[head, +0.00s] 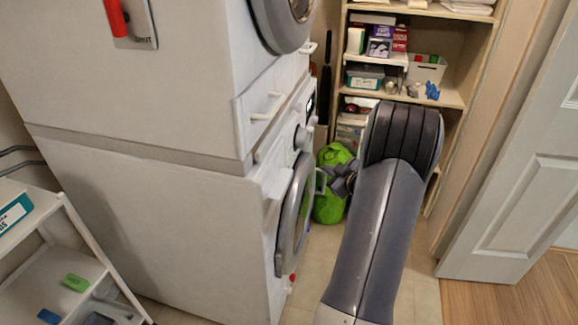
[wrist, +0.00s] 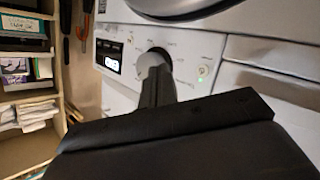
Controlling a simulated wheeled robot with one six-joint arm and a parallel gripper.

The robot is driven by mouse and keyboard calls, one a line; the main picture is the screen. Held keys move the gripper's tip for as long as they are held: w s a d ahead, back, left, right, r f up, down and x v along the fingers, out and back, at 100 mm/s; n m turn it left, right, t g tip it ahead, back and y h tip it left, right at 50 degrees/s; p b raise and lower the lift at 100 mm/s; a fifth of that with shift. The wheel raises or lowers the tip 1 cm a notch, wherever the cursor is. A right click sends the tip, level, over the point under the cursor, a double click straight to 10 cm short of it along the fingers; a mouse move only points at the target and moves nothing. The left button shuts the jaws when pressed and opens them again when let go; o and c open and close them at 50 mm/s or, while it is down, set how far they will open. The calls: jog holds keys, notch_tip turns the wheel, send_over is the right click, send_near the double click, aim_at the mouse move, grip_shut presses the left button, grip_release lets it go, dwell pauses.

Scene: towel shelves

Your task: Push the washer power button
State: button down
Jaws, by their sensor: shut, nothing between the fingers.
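The white washer (head: 150,225) is the lower machine of a stack on the left of the head view. Its control panel shows in the wrist view with a lit display (wrist: 113,64), a round knob (wrist: 150,58) and a small round button (wrist: 203,71) with a greenish glow to the right of the knob. I cannot read whether this is the power button. My gripper (wrist: 158,72) is shut and empty. Its dark fingers overlap the lower knob in the wrist view; contact cannot be told. In the head view my gripper (head: 342,180) is beside the round washer door (head: 295,215).
A second white machine (head: 120,90) sits above the washer. A bright green bag (head: 331,208) stands on the floor behind my gripper. Shelves (head: 455,98) with boxes are at the back, a white door (head: 520,150) at the right. A white cart (head: 35,285) is at left.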

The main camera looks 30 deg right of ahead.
jog(key=shift+a, duration=0.1)
jog(key=w+a+b, duration=0.2)
jog(key=w+a, duration=0.3)
jog(key=w, duration=0.1)
jog(key=shift+w+a, duration=0.3)
jog(key=shift+w, duration=0.05)
dwell(2.0)
jog(key=shift+w+a, duration=0.3)
jog(key=shift+w+a, duration=0.1)
dwell(0.5)
jog(key=shift+w+a+r, duration=0.2)
jog(key=shift+w+r, duration=0.1)
dwell(0.8)
jog(key=shift+s+d+f, duration=0.15)
jog(key=shift+s, duration=0.1)
dwell(0.4)
jog(key=shift+s+d+f+p, duration=0.1)
jog(key=shift+s+d+p, duration=0.3)
jog(key=shift+s+d, duration=0.6)
jog(key=shift+s+d+p, duration=0.4)
jog(key=shift+s+d, duration=0.35)
jog(key=shift+s, duration=0.3)
